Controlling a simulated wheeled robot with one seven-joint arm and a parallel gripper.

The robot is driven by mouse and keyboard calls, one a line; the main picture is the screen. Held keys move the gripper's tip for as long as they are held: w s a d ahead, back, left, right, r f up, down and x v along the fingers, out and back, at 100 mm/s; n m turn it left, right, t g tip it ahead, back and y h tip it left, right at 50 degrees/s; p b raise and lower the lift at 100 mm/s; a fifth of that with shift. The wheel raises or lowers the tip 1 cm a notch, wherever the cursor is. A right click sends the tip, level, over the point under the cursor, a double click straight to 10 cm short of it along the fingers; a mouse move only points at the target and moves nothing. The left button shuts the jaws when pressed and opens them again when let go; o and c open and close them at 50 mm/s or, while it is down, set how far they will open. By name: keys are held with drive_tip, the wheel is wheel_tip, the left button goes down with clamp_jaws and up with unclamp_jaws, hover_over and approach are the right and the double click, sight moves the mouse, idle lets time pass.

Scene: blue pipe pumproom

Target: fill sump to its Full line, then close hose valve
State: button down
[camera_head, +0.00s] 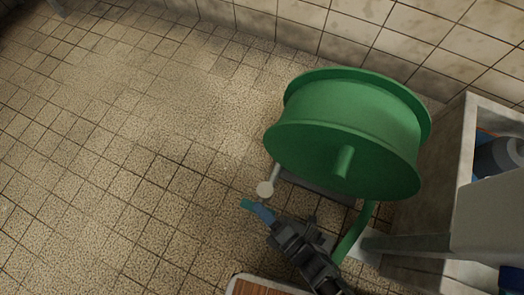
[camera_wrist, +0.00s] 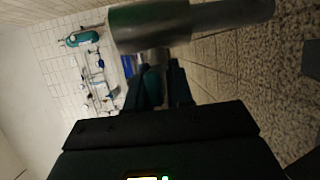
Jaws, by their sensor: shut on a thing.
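My gripper (camera_head: 273,226) points up and left, low in the middle of the head view. It is shut on a small blue and teal piece (camera_head: 257,210), perhaps the hose valve or its handle; I cannot tell which. In the wrist view a teal part (camera_wrist: 152,85) shows between my fingers (camera_wrist: 160,88), close below a grey metal cylinder (camera_wrist: 165,25). A green hose reel (camera_head: 345,110) stands just beyond my gripper, with a green hose (camera_head: 354,234) running down from it. I cannot make out the sump or its Full line.
A pale round knob (camera_head: 264,189) on a rod sits near the reel. A grey open-fronted cabinet (camera_head: 455,150) stands on the right. A wood-topped piece (camera_head: 262,287) is at the bottom. Tiled floor on the left is clear. Teal equipment (camera_wrist: 83,38) shows far off in the wrist view.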

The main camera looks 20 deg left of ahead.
drive_tip(key=shift+f+y, duration=0.15)
drive_tip(key=shift+y, duration=0.55)
drive_tip(key=c, duration=1.2)
unclamp_jaws()
drive_tip(key=shift+o, duration=0.2)
